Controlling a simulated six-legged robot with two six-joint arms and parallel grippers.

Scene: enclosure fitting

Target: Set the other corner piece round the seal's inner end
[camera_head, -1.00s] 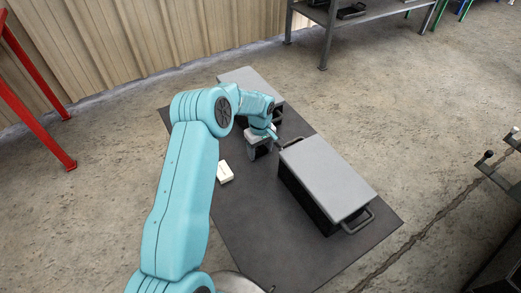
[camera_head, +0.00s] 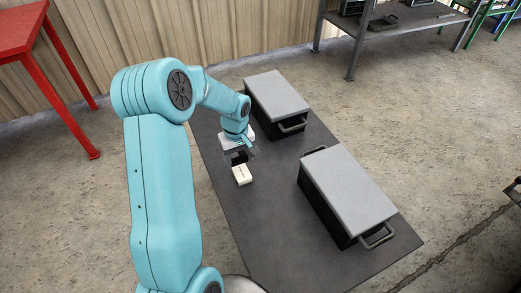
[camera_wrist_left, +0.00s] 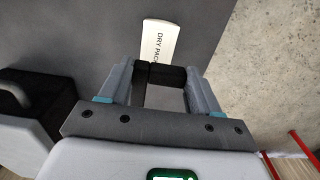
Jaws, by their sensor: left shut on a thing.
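My left gripper (camera_head: 240,158) is above the dark mat, to the left of the gap between the two boxes. It is shut on a small dark piece (camera_wrist_left: 166,75), which shows between the fingertips in the left wrist view; its full shape is hard to make out. A white pack (camera_head: 242,175) marked "DRY PACK" lies on the mat just beyond the fingertips; it also shows in the left wrist view (camera_wrist_left: 159,38). I cannot make out a seal or a second corner piece. My right gripper is not in view.
Two black boxes with grey lids and handles, a far one (camera_head: 276,95) and a near one (camera_head: 349,188), stand on the dark mat (camera_head: 265,225). A red table (camera_head: 18,30) is at left, a grey shelf (camera_head: 395,22) at the back.

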